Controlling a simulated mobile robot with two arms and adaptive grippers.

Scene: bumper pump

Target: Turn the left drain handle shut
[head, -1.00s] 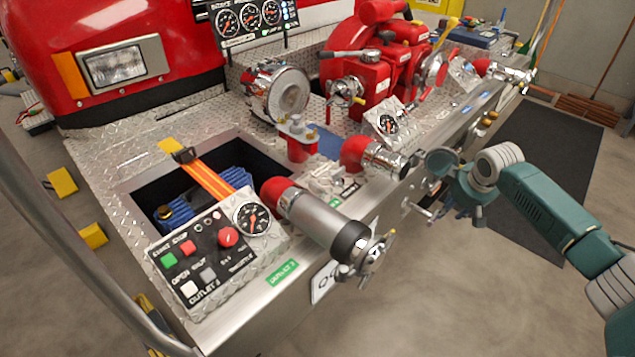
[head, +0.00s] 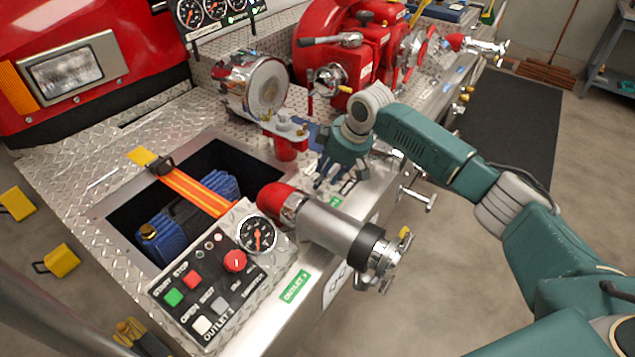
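My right gripper (head: 340,180) points down over the bumper deck, between the left outlet pipe and the red-based metal cap. Its fingers look spread, with nothing clearly held. Small metal drain fittings lie on the deck under it, next to a small green label (head: 335,202) and a black label (head: 348,187). The gripper and wrist hide most of these fittings, so I cannot make out the left drain handle or whether the fingers touch it. My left gripper is not in view.
The outlet pipe (head: 328,224) with its red elbow stands close in front of the gripper. The red-based cap (head: 286,145) is just left of it. A control panel (head: 215,285) and an open well with a blue case (head: 165,235) lie further left. Red pump valves (head: 375,60) stand behind.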

